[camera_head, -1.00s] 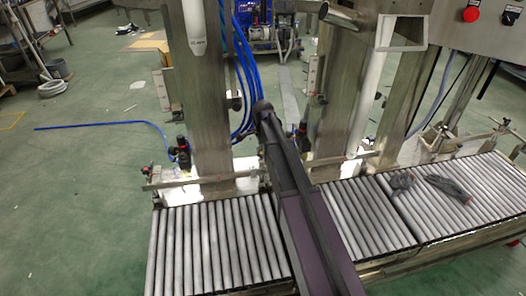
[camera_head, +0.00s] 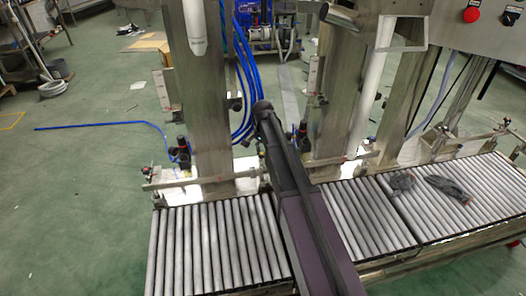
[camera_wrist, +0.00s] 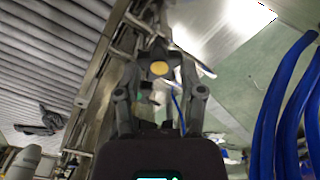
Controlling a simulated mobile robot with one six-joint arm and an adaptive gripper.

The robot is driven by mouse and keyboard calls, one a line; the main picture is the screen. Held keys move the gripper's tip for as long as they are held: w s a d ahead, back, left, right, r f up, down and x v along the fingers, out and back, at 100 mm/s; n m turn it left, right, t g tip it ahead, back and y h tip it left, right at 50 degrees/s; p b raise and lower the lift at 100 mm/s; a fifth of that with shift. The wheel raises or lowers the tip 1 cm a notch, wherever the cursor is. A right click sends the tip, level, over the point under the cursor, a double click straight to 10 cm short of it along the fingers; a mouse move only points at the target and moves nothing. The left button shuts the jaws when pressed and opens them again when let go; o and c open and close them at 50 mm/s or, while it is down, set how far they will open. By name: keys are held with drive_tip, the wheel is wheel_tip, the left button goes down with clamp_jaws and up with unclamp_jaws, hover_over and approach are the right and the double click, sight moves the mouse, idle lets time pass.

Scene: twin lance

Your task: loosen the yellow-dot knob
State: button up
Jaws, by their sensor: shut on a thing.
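The yellow-dot knob (camera_wrist: 159,69) shows in the wrist view as a dark knob with a round yellow-orange dot on its face. My gripper (camera_wrist: 158,78) has one finger on each side of it and is shut on it. The knob sits by a metal bracket and rail beside the conveyor. In the head view, my dark arm reaches over the rollers and hides the gripper and this knob.
The roller conveyor (camera_head: 225,245) runs across the front, with dark gloves (camera_head: 449,188) on its right part. Steel columns (camera_head: 207,110) stand on both sides of my arm. Blue hoses (camera_wrist: 285,100) hang close to the right of my gripper in the wrist view.

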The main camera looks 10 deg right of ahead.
idle(0.3)
drive_tip(key=o, duration=1.1)
drive_tip(key=shift+o, duration=0.2)
